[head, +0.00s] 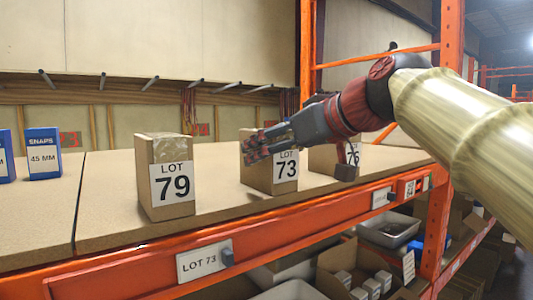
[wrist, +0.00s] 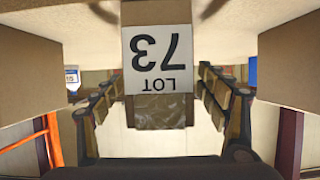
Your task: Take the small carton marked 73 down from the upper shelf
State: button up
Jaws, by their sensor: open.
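The carton marked 73 (head: 257,176) is a small brown box with a white label, upright on the upper shelf. My gripper (head: 258,146) is open at its upper part and hides some of it in the head view. In the wrist view, which is upside down, the carton (wrist: 160,108) is centred with its label facing me, between the two fingers of my gripper (wrist: 160,78). A gap shows on each side, so the fingers appear apart from it.
Carton 79 (head: 163,185) stands to the left and carton 76 (head: 323,158) to the right, partly behind my arm. Blue boxes (head: 43,153) stand at far left. An orange beam (head: 130,262) with a LOT 73 tag runs along the shelf front. Bins (head: 388,231) sit below.

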jog(key=shift+x, duration=1.35)
jog(key=shift+d, duration=0.1)
jog(key=shift+s, duration=0.1)
jog(key=shift+c, duration=0.3)
jog(key=shift+c, duration=1.2)
jog(key=shift+r, duration=0.1)
jog(key=c, duration=1.3)
